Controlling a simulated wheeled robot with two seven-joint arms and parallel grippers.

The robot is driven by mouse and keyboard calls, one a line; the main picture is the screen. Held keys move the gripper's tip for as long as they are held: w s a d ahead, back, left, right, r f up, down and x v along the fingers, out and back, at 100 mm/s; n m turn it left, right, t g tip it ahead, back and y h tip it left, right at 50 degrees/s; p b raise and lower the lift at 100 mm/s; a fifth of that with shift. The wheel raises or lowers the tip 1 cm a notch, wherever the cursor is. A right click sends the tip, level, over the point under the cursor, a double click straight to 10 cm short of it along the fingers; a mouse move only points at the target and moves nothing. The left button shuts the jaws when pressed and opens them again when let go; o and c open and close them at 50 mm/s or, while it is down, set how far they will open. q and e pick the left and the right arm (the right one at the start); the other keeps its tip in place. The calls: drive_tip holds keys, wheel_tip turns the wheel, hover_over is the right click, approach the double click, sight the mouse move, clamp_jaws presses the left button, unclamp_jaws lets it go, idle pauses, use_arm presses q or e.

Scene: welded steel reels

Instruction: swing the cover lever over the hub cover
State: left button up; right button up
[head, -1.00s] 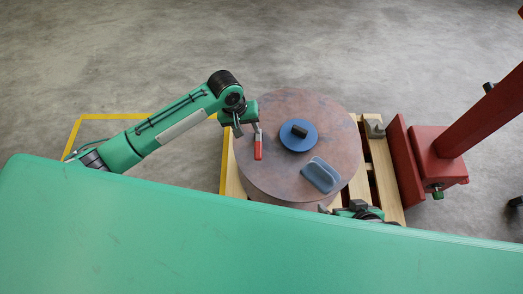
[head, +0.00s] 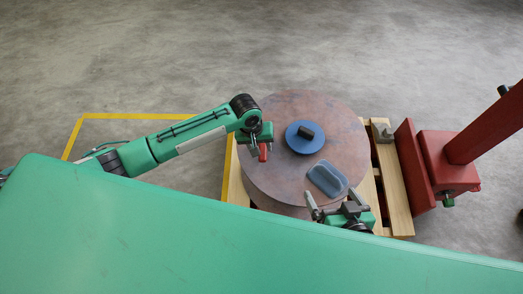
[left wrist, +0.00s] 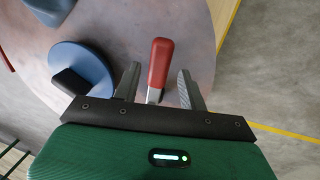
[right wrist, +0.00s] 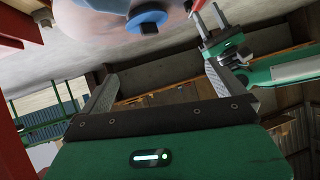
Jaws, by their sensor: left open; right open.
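The cover lever with its red handle (head: 263,152) stands on top of the reel, left of the blue round hub cover (head: 305,146) with its dark knob. My left gripper (head: 257,146) is at the lever. In the left wrist view its open fingers (left wrist: 158,82) stand on either side of the red handle (left wrist: 159,62), with gaps visible on both sides. The hub cover (left wrist: 92,62) lies left of the fingers there. My right gripper (head: 334,203) is open and empty at the reel's near edge, below a blue-grey pad (head: 327,180).
The steel reel (head: 275,185) stands on a wooden pallet (head: 396,205). A red post with a box-shaped base (head: 448,165) is to the right. Yellow floor lines (head: 140,115) run at the left. My green body covers the front.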

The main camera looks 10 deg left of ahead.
use_arm(q)
drive_tip(key=shift+d+f, duration=0.25)
drive_tip(key=shift+f, duration=1.05)
clamp_jaws()
